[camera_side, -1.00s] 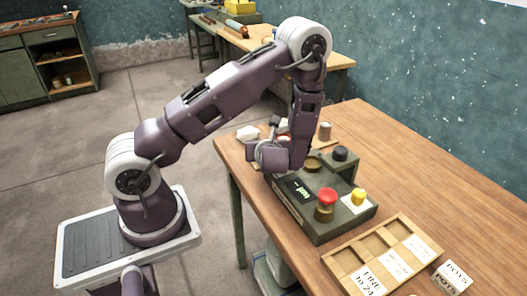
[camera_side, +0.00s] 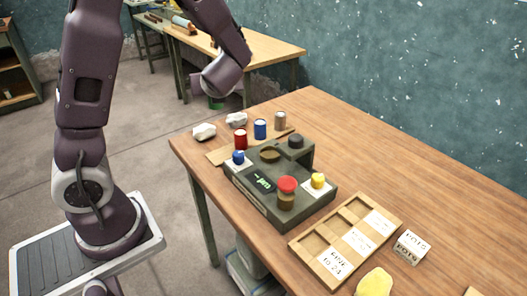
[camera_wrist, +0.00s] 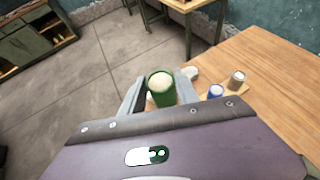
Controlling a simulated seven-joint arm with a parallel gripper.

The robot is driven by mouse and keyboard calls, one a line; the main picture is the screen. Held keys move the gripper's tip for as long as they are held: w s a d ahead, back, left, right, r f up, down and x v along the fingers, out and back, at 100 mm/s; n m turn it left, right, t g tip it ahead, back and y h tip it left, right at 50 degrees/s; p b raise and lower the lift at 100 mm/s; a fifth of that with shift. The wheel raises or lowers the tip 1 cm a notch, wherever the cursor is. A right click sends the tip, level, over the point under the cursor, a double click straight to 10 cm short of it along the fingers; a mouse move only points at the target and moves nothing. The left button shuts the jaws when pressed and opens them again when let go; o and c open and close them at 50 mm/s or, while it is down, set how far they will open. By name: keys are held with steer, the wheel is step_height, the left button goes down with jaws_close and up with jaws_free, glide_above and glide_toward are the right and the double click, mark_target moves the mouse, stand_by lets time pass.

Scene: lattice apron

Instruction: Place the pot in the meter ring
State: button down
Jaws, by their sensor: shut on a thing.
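My gripper (camera_wrist: 160,92) is shut on a green pot (camera_wrist: 161,86) with a pale top, held between the two fingers in the wrist view. In the side view my gripper (camera_side: 216,90) is raised beyond the table's far left edge. The green pot (camera_side: 216,103) shows only as a small patch beneath it. The dark green meter (camera_side: 255,200) stands on the table, with a lit display. A round brass-coloured recess on its top, which looks like the meter ring (camera_side: 270,156), appears empty. My gripper is well apart from it.
Red (camera_side: 240,141), blue (camera_side: 260,130) and grey-brown (camera_side: 280,121) pots stand on a wooden strip behind the meter. White lumps (camera_side: 204,131) lie at the left. A compartment tray (camera_side: 345,235) and labelled block (camera_side: 411,247) are in front.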

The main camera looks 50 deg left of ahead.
step_height(320, 180, up, 3)
steer(key=shift+f, duration=0.1)
steer(key=s+d+f+n+g+h, duration=0.1)
steer(key=s+d+f+n+g, duration=0.2)
steer(key=s+f+n+g, duration=0.7)
steer(key=s+d+n+g+h, duration=0.3)
steer(key=d+n+g+h, duration=0.4)
steer(key=d+n+h, duration=0.6)
steer(key=w+d+r+n+t+h, duration=0.25)
steer(key=w+n+t+h, duration=0.7)
steer(key=n, duration=0.55)
steer(key=w+a+r+n+t+y, duration=0.3)
steer(key=w+a+r+n+t, duration=0.45)
steer(key=w+n+t, duration=0.35)
steer(key=shift+m+g, duration=0.35)
steer(key=shift+m, duration=0.05)
steer(key=f, duration=1.5)
steer(key=shift+w+f, duration=0.15)
steer(key=shift+w, duration=0.05)
steer(key=shift+f, duration=0.1)
